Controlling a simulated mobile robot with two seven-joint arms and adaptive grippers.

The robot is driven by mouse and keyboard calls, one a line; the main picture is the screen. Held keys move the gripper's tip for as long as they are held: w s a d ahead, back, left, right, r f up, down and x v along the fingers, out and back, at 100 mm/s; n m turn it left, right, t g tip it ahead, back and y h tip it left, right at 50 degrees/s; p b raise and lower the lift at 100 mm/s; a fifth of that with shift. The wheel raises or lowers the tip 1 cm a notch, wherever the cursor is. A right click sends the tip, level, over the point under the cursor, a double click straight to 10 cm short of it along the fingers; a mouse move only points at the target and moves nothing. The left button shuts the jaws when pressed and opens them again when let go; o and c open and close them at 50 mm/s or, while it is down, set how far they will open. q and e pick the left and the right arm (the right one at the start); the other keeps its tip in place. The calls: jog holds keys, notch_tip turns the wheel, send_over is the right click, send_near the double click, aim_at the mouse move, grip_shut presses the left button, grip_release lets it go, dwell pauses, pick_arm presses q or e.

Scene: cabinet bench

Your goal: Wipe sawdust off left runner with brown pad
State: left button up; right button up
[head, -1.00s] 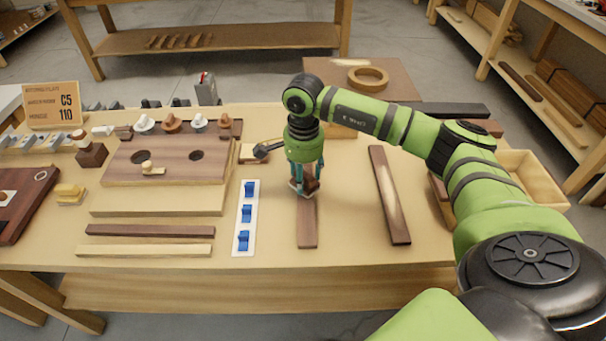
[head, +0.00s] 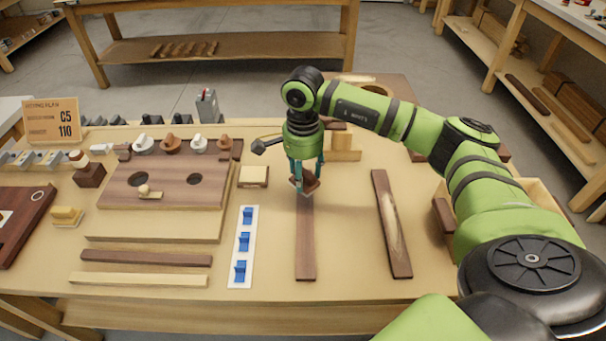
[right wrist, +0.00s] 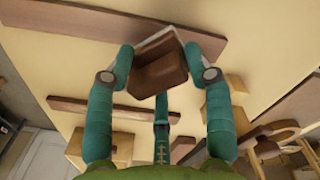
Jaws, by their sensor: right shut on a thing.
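My right gripper (head: 306,180) is shut on the brown pad (head: 309,187), which has a pale underside edge; the pad also shows between the fingers in the right wrist view (right wrist: 158,74). The left runner (head: 306,240), a long dark wooden strip, lies lengthwise below the gripper, its far end hidden by pad and fingers. Its visible part looks evenly brown, with no clear pale dust. The pad is over the runner's far end; I cannot tell whether it touches. Another dark runner (head: 390,225) to the right has a pale dusty streak. My left gripper is not in view.
A white strip with blue clips (head: 243,262) lies just left of the left runner. Further left are a board with two holes (head: 166,190) and two loose strips. A wooden block (head: 345,145) stands behind the gripper. Bare tabletop separates the two runners.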

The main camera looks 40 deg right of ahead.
jog(key=shift+w+d+r+p, duration=0.15)
jog(key=shift+r+p, duration=0.35)
jog(key=shift+r, duration=0.35)
jog(key=shift+r+p, duration=0.55)
jog(key=shift+r, duration=0.45)
jog(key=shift+f, duration=0.1)
